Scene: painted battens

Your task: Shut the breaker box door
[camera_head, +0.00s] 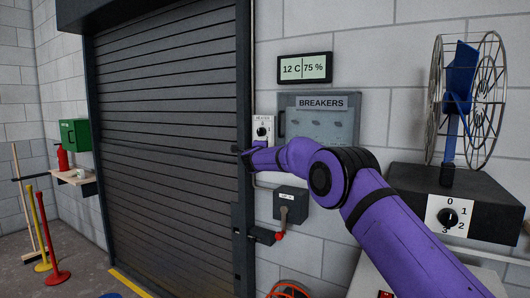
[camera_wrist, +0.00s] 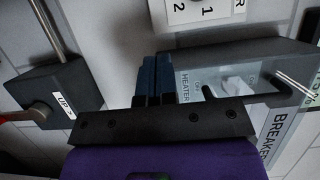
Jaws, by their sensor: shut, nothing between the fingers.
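The grey breaker box (camera_head: 340,101), labelled BREAKERS, is on the wall right of the roller shutter in the head view. Its front looks pale and see-through, with switches behind it; I cannot tell how far its door stands open. My gripper (camera_head: 246,157) is left of the box and lower, near the shutter's edge; my purple arm crosses below the box. In the wrist view my gripper (camera_wrist: 150,75) has its blue fingers together with nothing between them. The box (camera_wrist: 235,55) appears beside them, showing a HEATER switch. Its far part is cut off by the frame.
A heater dial panel (camera_head: 262,131) sits just left of the box. A dark lever switch box (camera_head: 290,205) is below, partly close to my arm. A display (camera_head: 305,68) hangs above. A caged fan (camera_head: 468,100) stands at right on a dark unit.

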